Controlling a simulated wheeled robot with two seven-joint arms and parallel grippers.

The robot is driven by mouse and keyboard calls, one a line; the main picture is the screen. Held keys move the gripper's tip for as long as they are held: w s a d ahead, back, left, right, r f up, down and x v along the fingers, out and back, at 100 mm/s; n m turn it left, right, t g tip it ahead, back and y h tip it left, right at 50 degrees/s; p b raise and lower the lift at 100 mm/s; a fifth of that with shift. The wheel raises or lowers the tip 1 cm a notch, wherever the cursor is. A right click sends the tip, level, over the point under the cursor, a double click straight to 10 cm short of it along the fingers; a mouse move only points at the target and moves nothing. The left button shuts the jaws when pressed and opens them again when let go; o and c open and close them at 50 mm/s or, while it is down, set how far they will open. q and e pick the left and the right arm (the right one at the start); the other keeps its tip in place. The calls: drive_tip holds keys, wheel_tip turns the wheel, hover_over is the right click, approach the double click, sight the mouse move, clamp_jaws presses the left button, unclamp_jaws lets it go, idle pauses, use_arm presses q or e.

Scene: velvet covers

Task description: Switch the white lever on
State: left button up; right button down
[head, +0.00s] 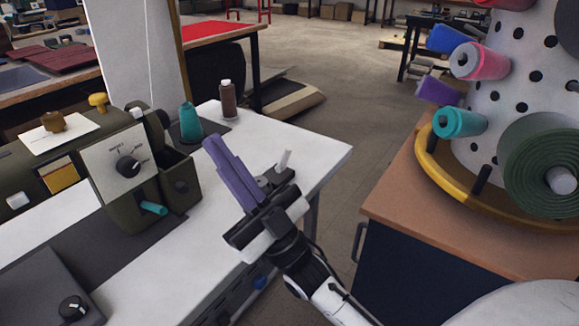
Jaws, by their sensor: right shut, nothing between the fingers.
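My right gripper (213,146) comes in from the bottom right, over the front right part of the white table (317,150). Its purple fingers are together, pointing up and left, with nothing between them. The white lever (285,160) is a small pale stick, tilted slightly, on a dark base just right of the fingers. My gripper body hides part of that base, and I cannot tell whether it touches the lever. My left gripper is not in view.
A dark green sewing machine (118,160) with a dial stands left on the table. A wooden-topped cabinet (400,205) with a rack of coloured rolls stands right, across a gap.

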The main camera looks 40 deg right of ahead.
drive_tip(key=s+d+f+m+g+h, duration=0.1)
drive_tip(key=d+f+m+g+h, duration=0.1)
drive_tip(key=d+f+m+h, duration=0.5)
drive_tip(key=s+d+f+m+g+h, duration=0.2)
drive_tip(key=d+f+m+g+h, duration=0.1)
drive_tip(key=d+f+m+h, duration=0.4)
wheel_tip(320, 180, down, 6)
drive_tip(key=d+h, duration=0.1)
drive_tip(key=h, duration=0.2)
drive_tip(key=shift+s+d+g+h, duration=0.2)
drive_tip(key=shift+d+g+h, duration=0.1)
drive_tip(key=shift+d+h, duration=0.1)
drive_tip(key=shift+f, duration=0.1)
approach(287, 156)
drive_tip(key=x, duration=0.6)
drive_tip(key=shift+w+d, duration=0.1)
drive_tip(key=shift+w, duration=0.1)
